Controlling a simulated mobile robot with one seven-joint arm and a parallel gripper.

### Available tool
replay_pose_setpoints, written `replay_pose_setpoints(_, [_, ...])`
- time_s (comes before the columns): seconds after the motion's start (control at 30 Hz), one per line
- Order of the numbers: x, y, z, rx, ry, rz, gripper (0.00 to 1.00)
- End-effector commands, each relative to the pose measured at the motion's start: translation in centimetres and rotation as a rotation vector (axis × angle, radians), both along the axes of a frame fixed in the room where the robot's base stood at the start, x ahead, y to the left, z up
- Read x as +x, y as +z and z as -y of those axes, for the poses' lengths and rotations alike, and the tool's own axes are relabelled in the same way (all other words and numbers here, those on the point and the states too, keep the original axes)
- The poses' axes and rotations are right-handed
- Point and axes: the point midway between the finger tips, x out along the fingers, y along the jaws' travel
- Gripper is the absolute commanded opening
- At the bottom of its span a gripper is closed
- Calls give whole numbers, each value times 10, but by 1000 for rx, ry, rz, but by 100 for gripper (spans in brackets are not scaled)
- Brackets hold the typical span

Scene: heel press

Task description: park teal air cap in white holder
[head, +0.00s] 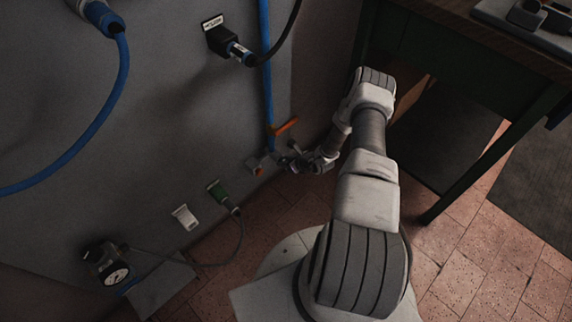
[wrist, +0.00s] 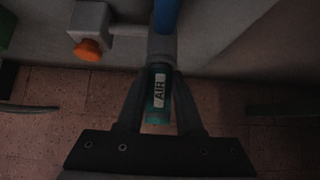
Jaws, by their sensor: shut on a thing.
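The teal air cap (wrist: 157,96) with a white AIR label is between the fingers of my gripper (wrist: 160,76) in the wrist view. The gripper is shut on it. The cap's upper end meets a grey fitting (wrist: 162,46) under the blue pipe; I cannot tell whether they are joined. In the head view my gripper (head: 289,160) is low by the wall at the pipe's bottom end, and the cap cannot be made out there. A small white holder (head: 185,217) is on the wall, lower left of the gripper, and looks empty.
A green plug (head: 222,196) with a dark cable is between holder and gripper. An orange lever (head: 286,126) sits above the gripper on the blue pipe (head: 265,75). An orange knob (wrist: 88,49) is left of the cap. A gauge (head: 112,272) is lower left. A table stands right.

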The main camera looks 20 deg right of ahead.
Motion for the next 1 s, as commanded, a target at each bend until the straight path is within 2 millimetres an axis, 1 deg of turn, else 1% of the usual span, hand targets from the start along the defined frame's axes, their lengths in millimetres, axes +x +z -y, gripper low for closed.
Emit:
replay_pose_setpoints(0.33, [-3, 0, 0, 1, 0, -2, 0])
replay_pose_setpoints(1.0, [-27, 0, 10, 0, 1, -2, 0])
